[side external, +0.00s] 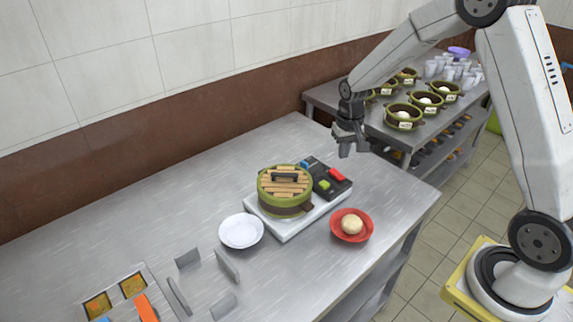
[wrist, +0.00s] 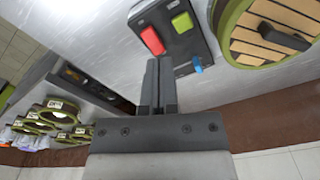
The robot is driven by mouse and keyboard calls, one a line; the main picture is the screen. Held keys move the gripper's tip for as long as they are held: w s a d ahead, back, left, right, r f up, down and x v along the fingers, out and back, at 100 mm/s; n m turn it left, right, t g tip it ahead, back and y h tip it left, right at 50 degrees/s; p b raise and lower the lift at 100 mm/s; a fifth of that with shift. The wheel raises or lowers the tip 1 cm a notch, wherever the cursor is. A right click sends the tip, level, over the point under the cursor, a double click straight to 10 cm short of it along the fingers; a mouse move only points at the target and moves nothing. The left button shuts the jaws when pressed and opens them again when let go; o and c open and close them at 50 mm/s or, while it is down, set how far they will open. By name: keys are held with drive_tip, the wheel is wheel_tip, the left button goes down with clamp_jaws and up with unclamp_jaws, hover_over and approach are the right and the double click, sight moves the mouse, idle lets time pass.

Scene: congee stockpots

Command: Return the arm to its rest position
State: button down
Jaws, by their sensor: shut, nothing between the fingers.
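My gripper (side external: 345,149) hangs in the air above the far right part of the steel table, behind the control panel. In the wrist view its two fingers (wrist: 158,68) are together with nothing between them. The dark control panel (side external: 330,181) has red, green and blue parts, and it also shows in the wrist view (wrist: 179,50). The lidded green steamer pot (side external: 286,208) stands left of the panel on a white base (side external: 284,229). Its slatted wooden lid with a dark handle is on. My gripper is apart from both.
A white plate (side external: 241,231) and a red plate with a pale bun (side external: 352,225) stand near the pot. Grey upright brackets (side external: 228,265) and a tray (side external: 110,282) are at the front left. A side shelf holds several green pots (side external: 403,116) and cups (side external: 453,70).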

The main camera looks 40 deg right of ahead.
drive_tip(key=s+a+r+n+t, duration=0.1)
drive_tip(key=s+a+r+n, duration=0.1)
drive_tip(key=s+a, duration=0.3)
drive_tip(key=s+a+r+n+t, duration=0.1)
drive_tip(key=s+a, duration=0.4)
drive_tip(key=s, duration=0.6)
drive_tip(key=shift+s+a+r+n, duration=0.15)
drive_tip(key=shift+a+r+n, duration=0.25)
drive_tip(key=shift+n, duration=0.5)
